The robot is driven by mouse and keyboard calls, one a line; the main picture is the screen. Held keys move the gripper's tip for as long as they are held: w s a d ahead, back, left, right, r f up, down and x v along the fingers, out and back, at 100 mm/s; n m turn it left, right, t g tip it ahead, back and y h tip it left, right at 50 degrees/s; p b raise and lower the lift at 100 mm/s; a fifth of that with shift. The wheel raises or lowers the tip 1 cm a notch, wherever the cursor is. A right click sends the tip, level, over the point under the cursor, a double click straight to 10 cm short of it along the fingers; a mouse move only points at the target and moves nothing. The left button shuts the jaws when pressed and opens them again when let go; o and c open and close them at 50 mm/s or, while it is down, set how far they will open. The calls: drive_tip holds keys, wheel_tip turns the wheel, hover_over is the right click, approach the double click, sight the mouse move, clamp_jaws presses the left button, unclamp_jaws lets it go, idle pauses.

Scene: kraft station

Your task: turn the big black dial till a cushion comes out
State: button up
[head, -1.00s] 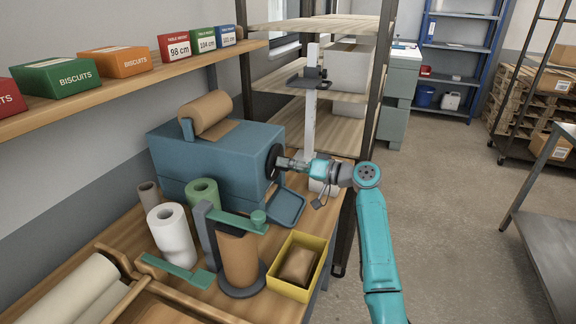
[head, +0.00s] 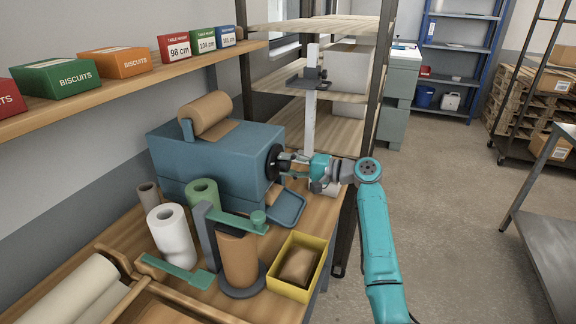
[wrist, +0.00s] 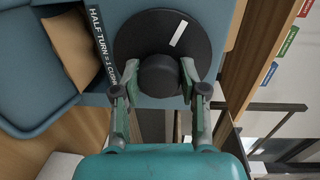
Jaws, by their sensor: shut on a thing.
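The big black dial (head: 273,162) is on the right end of the blue machine (head: 215,155). In the wrist view the dial (wrist: 135,38) is a black disc with a white mark and a round hub (wrist: 159,75). My gripper (wrist: 157,86) is shut on that hub, a finger on each side; in the head view my gripper (head: 287,166) reaches it from the right. A brown paper piece (wrist: 72,46) shows at the machine's blue tray (wrist: 35,60) in the wrist view. I cannot tell whether it is free of the machine.
A yellow bin (head: 272,284) holding a brown cushion (head: 297,266) stands at the bench's front. A brown paper roll (head: 238,258) on a stand, a white roll (head: 171,234) and a green roll (head: 203,192) stand nearby. A label with "HALF TURN" (wrist: 98,35) is beside the dial.

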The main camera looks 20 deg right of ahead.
drive_tip(key=shift+m, duration=0.5)
drive_tip(key=o, duration=1.1)
drive_tip(key=shift+o, duration=0.2)
drive_tip(key=v, duration=1.2)
drive_tip(key=shift+w, duration=0.1)
